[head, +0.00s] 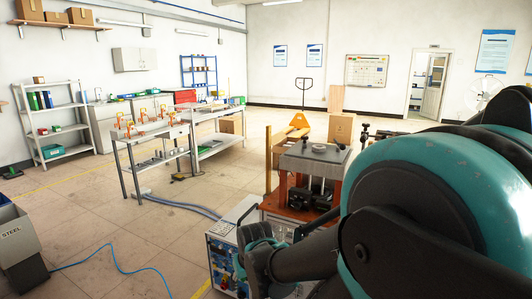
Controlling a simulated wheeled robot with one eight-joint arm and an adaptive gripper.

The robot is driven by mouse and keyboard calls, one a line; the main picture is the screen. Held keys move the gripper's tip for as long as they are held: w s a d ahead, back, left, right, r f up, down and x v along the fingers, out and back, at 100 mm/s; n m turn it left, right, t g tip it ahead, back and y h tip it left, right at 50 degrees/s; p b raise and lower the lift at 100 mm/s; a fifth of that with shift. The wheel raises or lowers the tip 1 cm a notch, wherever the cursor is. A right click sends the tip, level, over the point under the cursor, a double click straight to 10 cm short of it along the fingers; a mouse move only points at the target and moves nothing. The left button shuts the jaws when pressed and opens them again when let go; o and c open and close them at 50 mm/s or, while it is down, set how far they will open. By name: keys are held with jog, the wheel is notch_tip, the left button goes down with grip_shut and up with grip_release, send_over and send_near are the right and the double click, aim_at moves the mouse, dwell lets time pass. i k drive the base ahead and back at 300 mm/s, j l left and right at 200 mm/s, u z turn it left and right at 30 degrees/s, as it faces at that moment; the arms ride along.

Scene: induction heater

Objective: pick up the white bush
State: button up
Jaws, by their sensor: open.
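A small pale round piece (319,147), which looks like the white bush, sits on the grey top plate of the heater stand (300,160) right of centre. It is small in this view, so its exact shape is hard to tell. Nothing is seen touching it from above. My teal and black arm fills the right foreground and reaches left in front of the stand's lower part. My gripper's fingertips cannot be made out in this view.
A control cabinet (225,262) with hoses stands just left of the heater stand. Workbenches (150,130) with orange clamps stand further left. A grey steel bin (20,250) is at the far left, with a blue cable on the floor. Open floor (120,225) lies between.

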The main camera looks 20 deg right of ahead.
aim_at(319, 150)
jog(key=z, duration=1.9)
jog(key=i+l+u, duration=0.1)
jog(key=u, duration=0.4)
jog(key=i, duration=0.05)
